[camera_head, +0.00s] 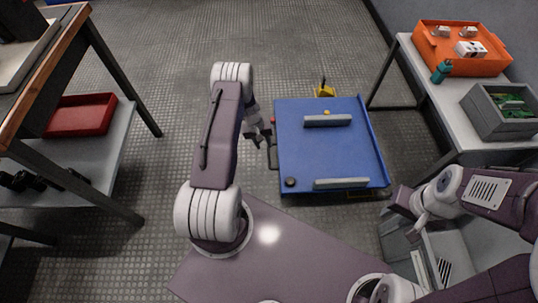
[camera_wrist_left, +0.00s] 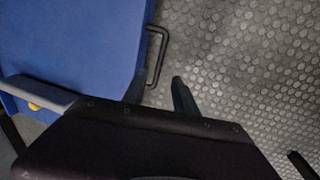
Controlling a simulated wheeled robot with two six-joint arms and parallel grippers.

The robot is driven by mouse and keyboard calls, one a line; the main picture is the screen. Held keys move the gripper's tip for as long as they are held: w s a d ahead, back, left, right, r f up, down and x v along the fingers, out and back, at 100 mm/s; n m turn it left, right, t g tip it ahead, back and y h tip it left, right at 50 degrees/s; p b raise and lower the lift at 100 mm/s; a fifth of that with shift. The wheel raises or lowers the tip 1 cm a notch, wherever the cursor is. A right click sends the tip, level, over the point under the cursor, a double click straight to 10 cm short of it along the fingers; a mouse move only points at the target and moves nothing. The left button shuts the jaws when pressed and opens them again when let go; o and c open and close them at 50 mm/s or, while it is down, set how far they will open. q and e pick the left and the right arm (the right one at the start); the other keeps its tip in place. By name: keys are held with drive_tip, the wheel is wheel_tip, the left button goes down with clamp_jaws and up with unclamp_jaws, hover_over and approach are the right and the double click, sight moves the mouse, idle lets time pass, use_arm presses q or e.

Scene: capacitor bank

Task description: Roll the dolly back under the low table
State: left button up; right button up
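The blue dolly (camera_head: 322,155) stands on the floor ahead, with two grey bars on its flat top. It also fills the upper left of the left wrist view (camera_wrist_left: 75,40). A black bar handle (camera_wrist_left: 160,55) sticks out from its side. My left gripper (camera_head: 264,140) is at the dolly's left side, by this handle. Its two dark fingers (camera_wrist_left: 160,88) are apart, with the handle's near end close to the gap; contact is not clear. My right gripper (camera_head: 420,222) is low at the right, its fingers not clear. A low grey-topped table (camera_head: 412,62) stands right of the dolly.
The right table carries an orange bin (camera_head: 462,62), a teal bottle (camera_head: 441,71) and a grey bin (camera_head: 497,122). A shelf with a red tray (camera_head: 80,115) stands at the left. A small yellow object (camera_head: 324,90) is behind the dolly. Floor (camera_head: 240,35) beyond is clear.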

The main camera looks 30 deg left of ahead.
sight(269, 155)
use_arm(q)
drive_tip(key=f+b, duration=0.2)
drive_tip(key=f, duration=0.1)
drive_tip(key=d+f+b, duration=0.1)
drive_tip(key=f+b, duration=0.1)
drive_tip(key=f, duration=0.1)
drive_tip(key=w+f+b, duration=0.1)
drive_tip(key=f+b, duration=0.1)
drive_tip(key=f, duration=0.1)
drive_tip(key=shift+d, duration=0.25)
drive_tip(key=shift+r, duration=0.15)
drive_tip(key=shift+c, duration=0.3)
clamp_jaws()
idle(0.5)
